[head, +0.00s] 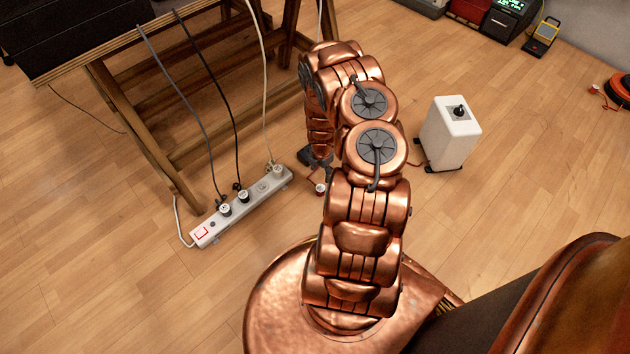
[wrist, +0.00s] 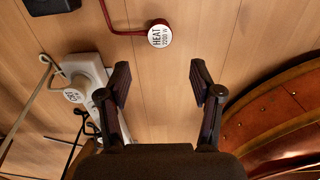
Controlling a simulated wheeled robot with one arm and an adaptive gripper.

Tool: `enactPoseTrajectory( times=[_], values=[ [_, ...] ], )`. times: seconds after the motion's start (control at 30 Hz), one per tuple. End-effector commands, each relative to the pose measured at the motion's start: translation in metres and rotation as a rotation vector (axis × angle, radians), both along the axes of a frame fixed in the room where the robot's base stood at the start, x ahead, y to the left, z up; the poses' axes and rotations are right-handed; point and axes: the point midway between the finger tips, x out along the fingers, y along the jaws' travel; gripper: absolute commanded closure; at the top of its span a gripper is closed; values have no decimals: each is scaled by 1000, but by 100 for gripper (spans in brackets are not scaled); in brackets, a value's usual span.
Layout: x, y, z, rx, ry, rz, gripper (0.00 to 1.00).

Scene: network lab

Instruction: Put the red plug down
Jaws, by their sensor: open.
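The red plug (head: 320,188) lies on the wooden floor beside my gripper (head: 316,164), to the right of the power strip (head: 240,207). In the wrist view the plug (wrist: 160,36) shows a round white face marked "HEAT 2200 W" and a red cord. My gripper's two fingers (wrist: 160,78) are spread apart with bare floor between them. The plug is beyond the fingertips, apart from them. In the head view my arm hides part of the gripper.
The power strip holds several plugs; it also shows in the wrist view (wrist: 95,75). A wooden table (head: 140,105) stands at the left, its cords hanging to the strip. A white box (head: 450,135) stands at the right. Floor around the plug is mostly clear.

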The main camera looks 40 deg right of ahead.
Motion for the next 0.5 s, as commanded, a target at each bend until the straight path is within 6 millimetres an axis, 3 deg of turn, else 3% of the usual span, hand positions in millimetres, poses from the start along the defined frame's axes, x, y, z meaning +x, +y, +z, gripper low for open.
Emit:
enactPoseTrajectory(
  times=[0.17, 0.5],
  values=[
    [4, 2, 35, -12, 25, -75, 35],
    [10, 29, 140, -45, 83, -348, 35]
  ],
)
